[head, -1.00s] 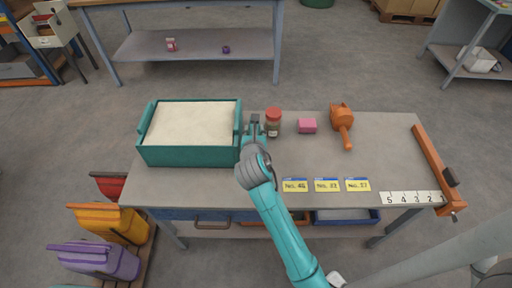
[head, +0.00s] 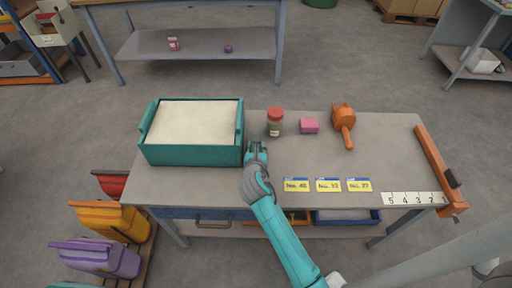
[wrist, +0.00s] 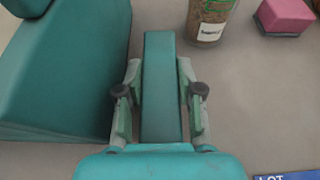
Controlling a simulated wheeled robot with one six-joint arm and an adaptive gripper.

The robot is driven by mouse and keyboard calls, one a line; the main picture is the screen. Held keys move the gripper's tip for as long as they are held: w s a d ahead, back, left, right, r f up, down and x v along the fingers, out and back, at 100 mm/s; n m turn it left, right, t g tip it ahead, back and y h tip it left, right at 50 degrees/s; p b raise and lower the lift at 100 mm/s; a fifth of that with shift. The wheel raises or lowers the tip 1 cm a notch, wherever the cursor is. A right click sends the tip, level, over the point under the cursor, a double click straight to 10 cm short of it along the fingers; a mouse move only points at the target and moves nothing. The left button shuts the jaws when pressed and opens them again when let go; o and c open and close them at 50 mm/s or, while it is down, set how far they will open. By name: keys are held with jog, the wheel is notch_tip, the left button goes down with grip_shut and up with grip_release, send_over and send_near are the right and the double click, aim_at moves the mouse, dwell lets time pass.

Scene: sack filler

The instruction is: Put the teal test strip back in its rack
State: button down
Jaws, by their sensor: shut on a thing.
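My gripper (wrist: 160,100) is shut on a long flat teal strip (wrist: 161,75), which lies between its two fingers and sticks out past their tips in the wrist view. In the head view my gripper (head: 257,148) is over the workbench, just right of the teal tub, and the strip is too small there to make out clearly. Whether the strip touches the bench cannot be told. I cannot pick out a rack for the strip in either view.
A teal tub (head: 190,156) of pale material stands left on the bench (head: 390,140). A red-lidded jar (head: 275,128), a pink block (head: 309,126) and an orange tool (head: 344,120) stand behind. Yellow cards (head: 327,185) lie right of my arm. An orange bar (head: 437,165) lies far right.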

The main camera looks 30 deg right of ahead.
jog(key=shift+f, duration=0.1)
jog(key=c, duration=1)
grip_release()
jog(key=shift+c, duration=0.2)
jog(key=o, duration=0.3)
